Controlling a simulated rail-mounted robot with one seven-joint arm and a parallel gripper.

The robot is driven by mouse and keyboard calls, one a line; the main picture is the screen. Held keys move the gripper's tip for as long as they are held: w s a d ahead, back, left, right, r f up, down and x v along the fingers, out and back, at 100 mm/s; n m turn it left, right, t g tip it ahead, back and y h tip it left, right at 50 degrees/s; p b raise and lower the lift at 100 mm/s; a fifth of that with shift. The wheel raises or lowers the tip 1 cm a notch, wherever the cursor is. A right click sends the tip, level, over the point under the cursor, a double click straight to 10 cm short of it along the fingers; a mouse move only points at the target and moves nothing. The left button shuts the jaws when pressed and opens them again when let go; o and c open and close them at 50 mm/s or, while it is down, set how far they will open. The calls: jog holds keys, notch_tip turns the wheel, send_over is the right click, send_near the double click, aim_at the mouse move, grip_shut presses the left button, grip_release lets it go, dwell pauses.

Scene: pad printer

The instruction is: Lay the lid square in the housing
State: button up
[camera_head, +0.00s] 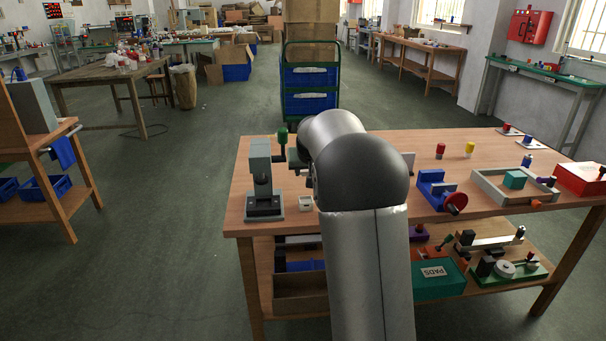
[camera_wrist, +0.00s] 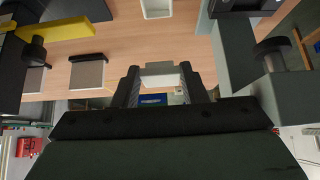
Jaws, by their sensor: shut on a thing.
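My gripper (camera_wrist: 162,84) shows in the wrist view with its two dark fingers closed on a small light grey, flat-looking piece, which I take for the lid (camera_wrist: 162,68). The piece sits between the fingertips, and its lower side is partly hidden. A small white open box, likely the housing (camera_wrist: 156,9), is at the top edge of the wrist view, apart from the held piece and partly cut off. In the head view the white box (camera_head: 305,203) stands on the wooden table, just right of the grey machine's base. My arm hides the gripper and the lid there.
The grey pad printer (camera_head: 262,185) stands at the table's left end; grey machine parts flank the wrist view (camera_wrist: 240,60). A yellow bar (camera_wrist: 62,29) and pale square pieces (camera_wrist: 87,73) lie left. A blue fixture (camera_head: 432,188) and grey tray (camera_head: 485,190) stand further right.

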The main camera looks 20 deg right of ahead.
jog(key=shift+f, duration=0.1)
jog(key=shift+f+b, duration=2.7)
jog(key=shift+f, duration=1.15)
jog(key=shift+f+b, duration=0.5)
jog(key=shift+f, duration=0.15)
jog(key=o, duration=1)
jog(key=shift+r, duration=0.1)
jog(key=shift+r+p, duration=2.2)
jog(key=shift+r, duration=0.75)
